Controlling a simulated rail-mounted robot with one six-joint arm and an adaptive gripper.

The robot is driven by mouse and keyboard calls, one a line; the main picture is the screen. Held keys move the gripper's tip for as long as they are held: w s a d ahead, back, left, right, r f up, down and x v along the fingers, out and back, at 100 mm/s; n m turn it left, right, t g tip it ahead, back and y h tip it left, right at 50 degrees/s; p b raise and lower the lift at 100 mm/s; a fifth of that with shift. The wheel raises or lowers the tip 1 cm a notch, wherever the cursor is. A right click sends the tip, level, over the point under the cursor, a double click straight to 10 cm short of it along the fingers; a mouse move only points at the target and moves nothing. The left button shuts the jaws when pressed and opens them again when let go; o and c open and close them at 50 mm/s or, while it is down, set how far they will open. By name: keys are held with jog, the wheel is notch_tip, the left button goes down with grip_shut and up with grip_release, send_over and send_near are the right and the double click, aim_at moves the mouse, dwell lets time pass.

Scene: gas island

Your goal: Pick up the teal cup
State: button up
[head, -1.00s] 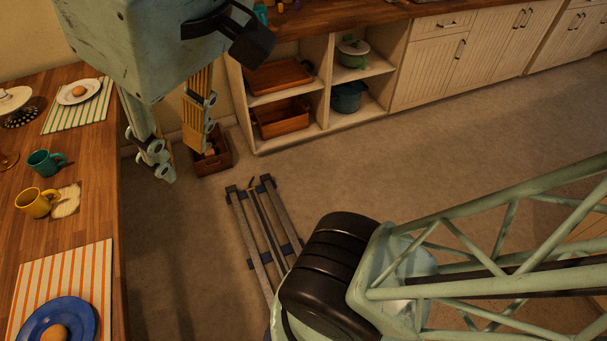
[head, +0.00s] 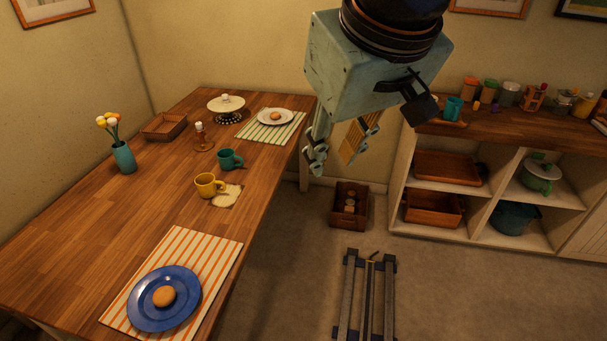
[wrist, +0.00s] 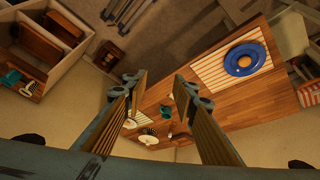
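A teal cup (head: 229,159) with a handle stands upright on the wooden dining table (head: 120,215), just behind a yellow mug (head: 208,185). Another teal cup (head: 453,109) stands on the counter at the right. My gripper (head: 335,158) hangs in the air beyond the table's right edge, to the right of the table's teal cup and apart from everything. Its two fingers are spread with nothing between them. The wrist view also shows the open fingers (wrist: 160,83), with the table and its dishes beyond them, small there.
A blue plate (head: 184,307) lies on a striped mat at the table's near end. A teal vase (head: 124,157), a wooden tray (head: 164,126), a candle holder (head: 200,138) and a lidded cake stand (head: 227,107) are also on the table. A wooden crate (head: 350,205) sits on the floor.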

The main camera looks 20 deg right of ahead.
jog(key=w+d+f+n+t+p, duration=0.1)
jog(key=w+d+f+t, duration=0.15)
jog(key=w, duration=1.45)
jog(key=w+d+f+n+t+y, duration=0.15)
jog(key=w+d+f, duration=0.25)
jog(key=w, duration=1.2)
jog(key=w+d+f+n+t+h+p, duration=0.1)
jog(key=w+d+f+n+t, duration=0.2)
jog(key=w, duration=1.4)
jog(key=w+a+f+y, duration=0.1)
jog(key=w+f+y, duration=0.2)
jog(key=w+f, duration=0.45)
jog(key=w+a+f+y, duration=0.15)
jog(key=w+f, duration=0.25)
jog(key=f, duration=0.6)
jog(key=s+f+y, duration=0.1)
jog(key=f+y, duration=0.1)
jog(key=f, duration=0.3)
jog(key=s+a+f+n+t+y, duration=0.1)
jog(key=s+f+y, duration=0.1)
jog(key=f, duration=0.4)
jog(key=s+f+t+y+p, duration=0.1)
jog(key=f, duration=0.4)
jog(key=shift+s+a+f+n+y, duration=0.15)
jog(key=shift+s+a+n+y, duration=0.15)
jog(key=shift+y, duration=0.1)
jog(key=shift+s+f+y, duration=0.3)
jog(key=shift+s+f, duration=0.15)
jog(key=shift+f, duration=0.1)
